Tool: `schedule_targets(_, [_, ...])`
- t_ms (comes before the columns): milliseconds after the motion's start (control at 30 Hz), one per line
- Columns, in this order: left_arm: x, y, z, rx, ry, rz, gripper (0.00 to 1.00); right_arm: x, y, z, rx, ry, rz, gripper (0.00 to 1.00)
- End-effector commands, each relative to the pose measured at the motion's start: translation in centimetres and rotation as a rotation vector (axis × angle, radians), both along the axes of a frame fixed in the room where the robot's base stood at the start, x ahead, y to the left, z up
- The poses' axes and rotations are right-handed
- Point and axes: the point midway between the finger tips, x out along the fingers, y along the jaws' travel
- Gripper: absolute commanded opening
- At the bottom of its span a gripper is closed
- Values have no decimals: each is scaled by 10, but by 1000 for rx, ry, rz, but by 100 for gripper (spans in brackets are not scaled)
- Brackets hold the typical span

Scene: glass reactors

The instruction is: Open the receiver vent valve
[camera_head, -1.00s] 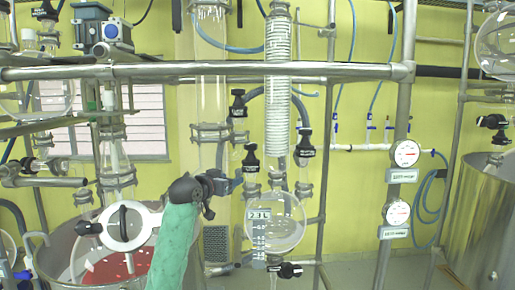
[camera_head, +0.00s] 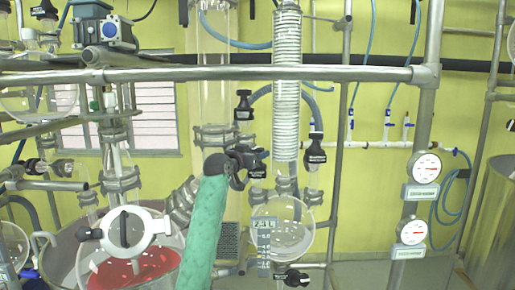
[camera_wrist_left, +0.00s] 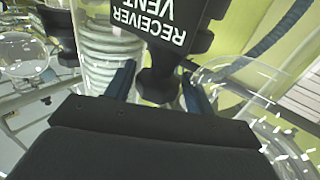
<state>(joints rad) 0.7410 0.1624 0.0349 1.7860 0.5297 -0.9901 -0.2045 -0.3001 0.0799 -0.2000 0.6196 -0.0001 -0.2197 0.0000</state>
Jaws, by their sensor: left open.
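The receiver vent valve (camera_head: 257,172) has a black handle with a white-lettered label, left of the coiled condenser and above the round glass receiver (camera_head: 282,232). In the left wrist view its label reads RECEIVER VENT upside down, and the black handle (camera_wrist_left: 165,32) fills the top middle. My left gripper (camera_head: 247,158) comes up from below on a green-sleeved arm and partly covers the valve. In the left wrist view its two dark fingers (camera_wrist_left: 157,90) are apart, with the narrow lower part of the handle between them. I cannot tell whether they touch it. My right gripper is not in view.
A metal rail (camera_head: 240,73) crosses in front of the glassware. The coiled condenser (camera_head: 287,90) and another black valve handle (camera_head: 315,152) stand close to the right. A reactor vessel with red contents (camera_head: 135,268) is at lower left. Gauges (camera_head: 425,168) hang on a right-hand post.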

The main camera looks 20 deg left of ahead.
Motion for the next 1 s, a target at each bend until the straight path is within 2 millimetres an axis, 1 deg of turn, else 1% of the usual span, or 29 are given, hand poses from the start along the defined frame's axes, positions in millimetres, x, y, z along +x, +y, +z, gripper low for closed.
schedule_targets(33, [4, -1, 2, -1, 1, 0, 54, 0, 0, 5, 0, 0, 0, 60])
schedule_targets(167, [10, -3, 0, -1, 1, -1, 54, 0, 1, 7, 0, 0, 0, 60])
schedule_targets(467, [11, -4, -1, 0, 0, 0, 54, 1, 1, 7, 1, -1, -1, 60])
schedule_targets(600, [11, -4, -1, 0, 0, 0, 26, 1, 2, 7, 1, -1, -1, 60])
schedule_targets(633, [11, -4, -1, 0, 0, 0, 22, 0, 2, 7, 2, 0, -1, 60])
schedule_targets(1000, [10, -4, -1, 1, -1, 39, 22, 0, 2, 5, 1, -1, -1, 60])
